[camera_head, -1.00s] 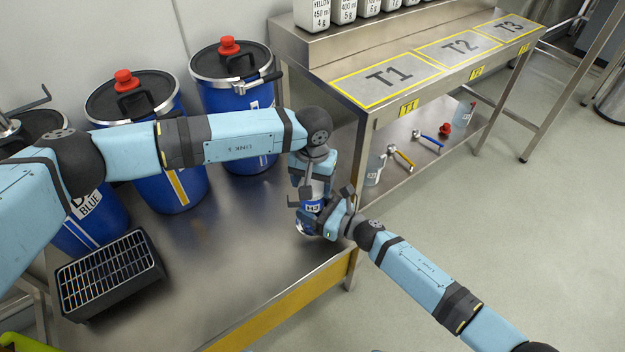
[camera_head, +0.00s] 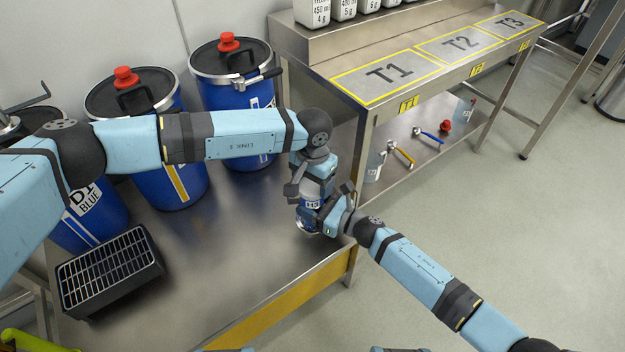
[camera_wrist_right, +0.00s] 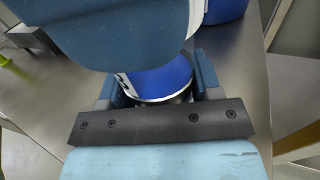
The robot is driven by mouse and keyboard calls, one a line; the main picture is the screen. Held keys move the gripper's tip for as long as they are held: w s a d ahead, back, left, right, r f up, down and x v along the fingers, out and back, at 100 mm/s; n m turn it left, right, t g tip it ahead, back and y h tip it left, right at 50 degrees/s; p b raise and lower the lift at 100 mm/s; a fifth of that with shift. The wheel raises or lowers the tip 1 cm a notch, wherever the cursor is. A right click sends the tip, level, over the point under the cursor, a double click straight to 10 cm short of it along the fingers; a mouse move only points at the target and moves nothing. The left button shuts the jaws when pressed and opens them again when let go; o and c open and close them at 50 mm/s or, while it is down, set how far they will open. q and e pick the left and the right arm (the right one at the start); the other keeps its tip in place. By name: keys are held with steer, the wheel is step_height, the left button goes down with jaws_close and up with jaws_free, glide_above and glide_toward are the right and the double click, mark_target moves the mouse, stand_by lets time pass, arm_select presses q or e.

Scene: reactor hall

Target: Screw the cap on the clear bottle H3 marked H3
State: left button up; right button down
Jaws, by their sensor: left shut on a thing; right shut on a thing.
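The clear bottle H3 (camera_head: 310,204) stands upright over the metal bench near its right front corner, with a white H3 label and blue contents. It also shows in the right wrist view (camera_wrist_right: 165,80), between the fingers. My right gripper (camera_head: 318,216) comes from the right and is shut around the bottle's body. My left gripper (camera_head: 313,186) points down from above and is shut at the bottle's top. The cap is hidden inside its jaws, so I cannot see how it sits on the neck.

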arm_select(q)
steer(key=m, duration=0.3)
steer(key=o, duration=0.9)
steer(key=shift+r, duration=2.3)
steer(key=shift+c, duration=0.4)
